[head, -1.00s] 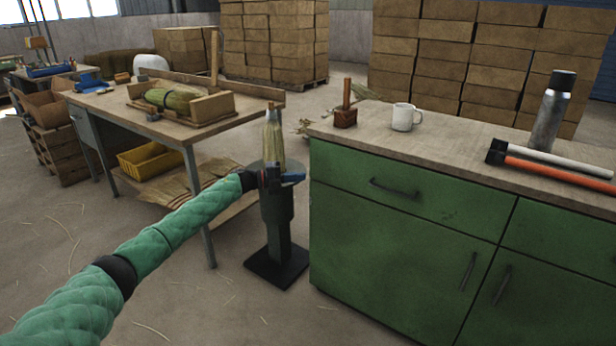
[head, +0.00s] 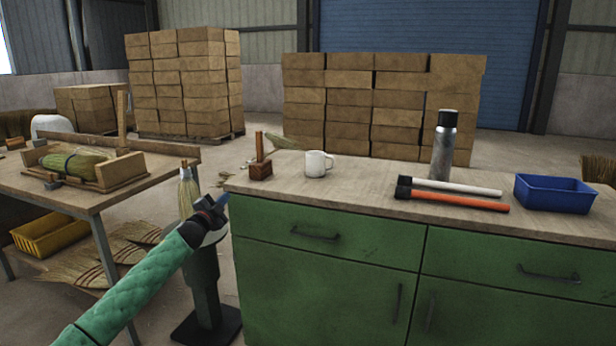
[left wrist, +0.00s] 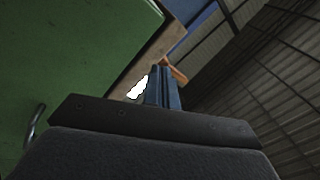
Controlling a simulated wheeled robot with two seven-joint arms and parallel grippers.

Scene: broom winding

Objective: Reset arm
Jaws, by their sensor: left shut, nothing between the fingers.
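My left gripper (head: 222,202) is shut and empty. It is at the left end of the green cabinet, in front of the pedestal stand (head: 205,285) that holds an upright straw broom head (head: 188,190). In the left wrist view its blue fingers (left wrist: 163,88) are together, with the green cabinet front (left wrist: 70,60) at the left. My right gripper is not in view.
The cabinet top (head: 350,185) bears a wooden block with a peg (head: 261,168), a white mug (head: 317,163), a steel flask (head: 444,150), two handles (head: 455,198) and a blue bin (head: 553,194). A workbench (head: 85,200) with a broom bundle (head: 75,162) stands at left.

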